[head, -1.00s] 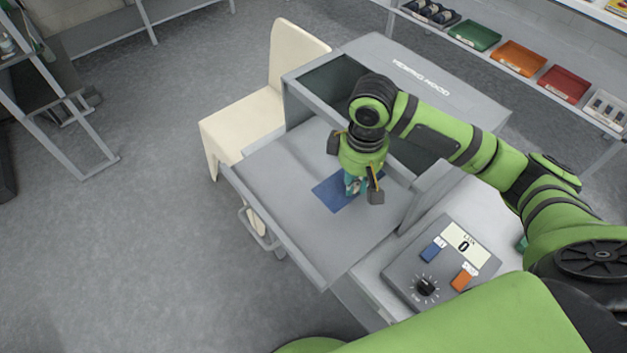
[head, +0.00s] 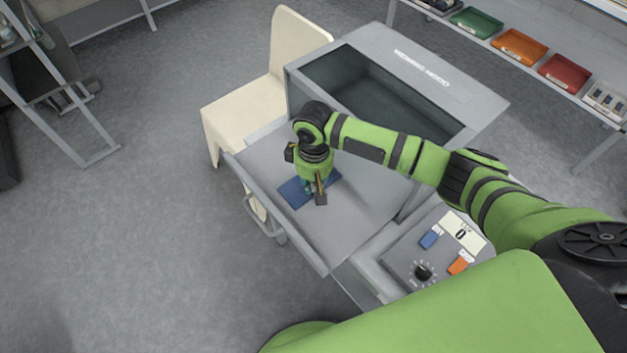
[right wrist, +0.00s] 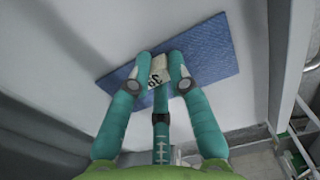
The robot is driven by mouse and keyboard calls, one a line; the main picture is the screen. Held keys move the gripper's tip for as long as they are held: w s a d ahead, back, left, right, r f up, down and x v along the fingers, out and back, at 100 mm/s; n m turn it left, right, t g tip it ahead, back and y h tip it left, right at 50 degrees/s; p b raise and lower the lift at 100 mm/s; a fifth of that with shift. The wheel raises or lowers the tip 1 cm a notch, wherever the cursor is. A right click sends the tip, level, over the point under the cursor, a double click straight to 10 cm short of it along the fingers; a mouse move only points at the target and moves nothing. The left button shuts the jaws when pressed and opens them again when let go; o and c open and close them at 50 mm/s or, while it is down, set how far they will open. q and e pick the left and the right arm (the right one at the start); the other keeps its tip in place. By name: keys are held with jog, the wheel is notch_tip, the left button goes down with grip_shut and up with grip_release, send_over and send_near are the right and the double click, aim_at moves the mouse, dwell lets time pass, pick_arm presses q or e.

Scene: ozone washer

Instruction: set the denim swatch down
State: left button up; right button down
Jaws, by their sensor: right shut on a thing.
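The denim swatch (head: 296,193) is a flat blue rectangle over the grey floor of the pulled-out drawer (head: 345,220), near its left side. In the right wrist view the swatch (right wrist: 205,65) lies tilted across the picture, with a cream tag (right wrist: 158,72) bearing dark characters. My right gripper (head: 309,188) points down at the swatch. Its teal fingers (right wrist: 161,66) are shut on the swatch at the tag and hide part of it. I cannot tell whether the swatch touches the drawer floor. My left gripper is out of view.
The grey hood cabinet (head: 440,68) with a dark opening stands behind the drawer. A control panel (head: 440,250) with a dial and buttons sits at the right. A cream chair (head: 245,110) stands at the left. The drawer's front wall (head: 275,222) rises beside the swatch.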

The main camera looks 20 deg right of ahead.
aim_at(314, 185)
jog(key=c, duration=1.2)
grip_release()
jog(key=shift+o, duration=0.2)
notch_tip(314, 185, up, 12)
jog(key=b, duration=0.1)
jog(key=shift+r, duration=0.1)
